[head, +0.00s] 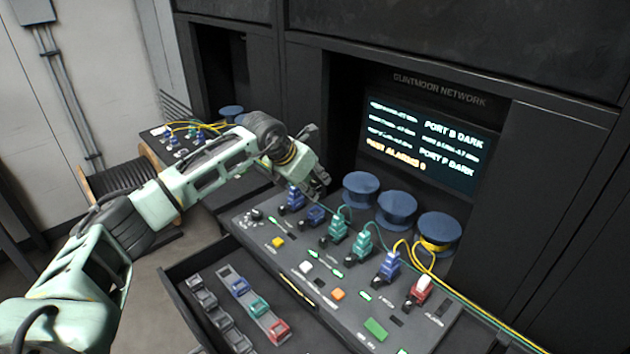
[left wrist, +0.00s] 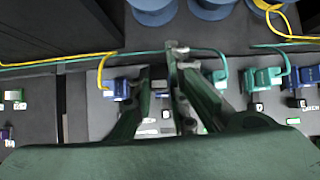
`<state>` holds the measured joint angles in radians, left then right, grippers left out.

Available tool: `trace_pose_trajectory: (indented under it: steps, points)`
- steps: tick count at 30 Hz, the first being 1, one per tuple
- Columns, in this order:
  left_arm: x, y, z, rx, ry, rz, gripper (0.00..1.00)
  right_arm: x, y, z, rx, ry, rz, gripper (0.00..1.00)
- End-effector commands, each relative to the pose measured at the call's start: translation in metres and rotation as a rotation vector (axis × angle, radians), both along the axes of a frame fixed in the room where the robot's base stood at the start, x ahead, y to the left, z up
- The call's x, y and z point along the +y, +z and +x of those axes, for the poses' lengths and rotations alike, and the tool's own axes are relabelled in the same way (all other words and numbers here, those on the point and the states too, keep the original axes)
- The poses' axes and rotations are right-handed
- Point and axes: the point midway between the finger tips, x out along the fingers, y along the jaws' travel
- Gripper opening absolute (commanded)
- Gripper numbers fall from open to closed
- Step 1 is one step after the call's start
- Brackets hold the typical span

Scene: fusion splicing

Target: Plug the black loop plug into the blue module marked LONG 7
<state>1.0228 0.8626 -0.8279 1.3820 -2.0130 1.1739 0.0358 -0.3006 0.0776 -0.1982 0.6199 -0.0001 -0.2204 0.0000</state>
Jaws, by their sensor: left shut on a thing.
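My left gripper (head: 318,184) is above the back left of the sloped panel (head: 285,262). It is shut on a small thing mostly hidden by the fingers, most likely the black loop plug. In the left wrist view the fingertips (left wrist: 178,58) are close together in front of a blue module. That module (head: 313,214) sits in the panel, with no cord seen on it; it shows partly between the fingers in the left wrist view (left wrist: 165,127). Another blue module (head: 291,200) is left of it. I cannot read LONG 7 on either. My right gripper is not in view.
Green modules (head: 336,232) with cords, a blue module (head: 388,264) and a red one (head: 419,290) stand further right. Blue spools (head: 397,208) and strung cords lie behind. An open drawer (head: 182,272) holding spare modules juts out in front.

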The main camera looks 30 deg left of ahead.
Motion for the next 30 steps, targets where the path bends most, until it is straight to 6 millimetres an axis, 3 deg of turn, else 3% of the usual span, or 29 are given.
trace_pose_trajectory:
  steps: [5, 15, 30]
  points:
    - [0.000, -0.018, 0.000, 0.001, -0.001, 0.000, 0.00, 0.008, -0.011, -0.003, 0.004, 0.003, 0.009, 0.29]
    - [-0.001, -0.049, 0.000, 0.001, -0.003, 0.000, 0.00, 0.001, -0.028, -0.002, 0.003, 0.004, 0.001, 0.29]
    - [-0.001, -0.056, -0.001, 0.002, -0.003, 0.000, 0.00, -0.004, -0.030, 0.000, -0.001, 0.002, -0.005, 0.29]
